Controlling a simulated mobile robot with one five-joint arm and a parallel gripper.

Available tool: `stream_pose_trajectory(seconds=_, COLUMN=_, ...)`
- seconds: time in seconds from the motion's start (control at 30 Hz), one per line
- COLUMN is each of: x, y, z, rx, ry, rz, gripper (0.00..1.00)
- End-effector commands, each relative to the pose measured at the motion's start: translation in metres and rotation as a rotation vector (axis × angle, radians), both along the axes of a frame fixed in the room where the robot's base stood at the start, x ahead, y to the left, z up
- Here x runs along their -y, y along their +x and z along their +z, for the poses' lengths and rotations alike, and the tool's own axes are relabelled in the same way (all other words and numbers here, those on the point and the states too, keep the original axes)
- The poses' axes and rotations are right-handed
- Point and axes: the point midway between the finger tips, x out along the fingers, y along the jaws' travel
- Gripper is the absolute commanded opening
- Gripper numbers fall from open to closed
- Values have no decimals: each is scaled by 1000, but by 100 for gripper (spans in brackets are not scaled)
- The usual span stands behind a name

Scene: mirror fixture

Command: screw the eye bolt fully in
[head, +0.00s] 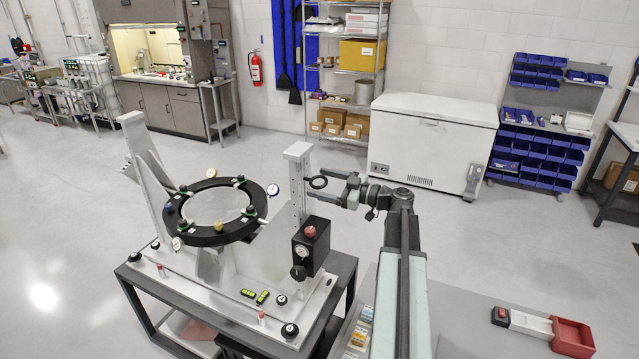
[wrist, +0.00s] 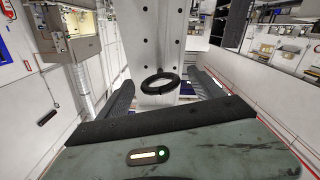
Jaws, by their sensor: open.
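The eye bolt (head: 311,184) is a dark ring on the right side of the upright white post (head: 297,205) of the mirror fixture. In the wrist view the ring of the eye bolt (wrist: 158,91) lies nearly flat in front of the post face (wrist: 160,40). Its shank is hardly visible, so I cannot tell how deep it sits. My gripper (head: 329,187) is open, just right of the ring. In the wrist view my gripper (wrist: 160,81) has one dark finger on each side of the ring, with gaps between them.
The fixture's black round mirror ring (head: 175,218) with colored knobs stands left of the post. A black box with a red knob (head: 310,248) is mounted low on the post. A red tray (head: 572,337) lies on the grey bench at lower right. Floor behind is clear.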

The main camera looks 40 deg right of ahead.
Motion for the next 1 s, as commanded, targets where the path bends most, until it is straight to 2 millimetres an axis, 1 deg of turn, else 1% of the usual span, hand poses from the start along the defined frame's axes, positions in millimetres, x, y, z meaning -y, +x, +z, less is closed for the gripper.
stream_pose_trajectory(seconds=0.1, x=-5, y=8, z=0, rx=0, ry=0, rz=0, gripper=76)
stream_pose_trajectory(seconds=0.37, x=-6, y=10, z=0, rx=0, ry=0, rz=-1, gripper=76)
stream_pose_trajectory(seconds=0.4, x=-5, y=9, z=0, rx=0, ry=0, rz=-1, gripper=65)
stream_pose_trajectory(seconds=0.47, x=-5, y=9, z=0, rx=0, ry=0, rz=-1, gripper=49)
stream_pose_trajectory(seconds=0.5, x=-5, y=9, z=0, rx=0, ry=0, rz=-1, gripper=37)
stream_pose_trajectory(seconds=0.57, x=-5, y=9, z=0, rx=0, ry=0, rz=-1, gripper=21)
stream_pose_trajectory(seconds=0.6, x=-5, y=9, z=0, rx=-1, ry=0, rz=-1, gripper=14)
stream_pose_trajectory(seconds=0.83, x=-5, y=9, z=0, rx=-11, ry=17, rz=-1, gripper=14)
stream_pose_trajectory(seconds=1.0, x=-5, y=9, z=0, rx=-44, ry=74, rz=-1, gripper=14)
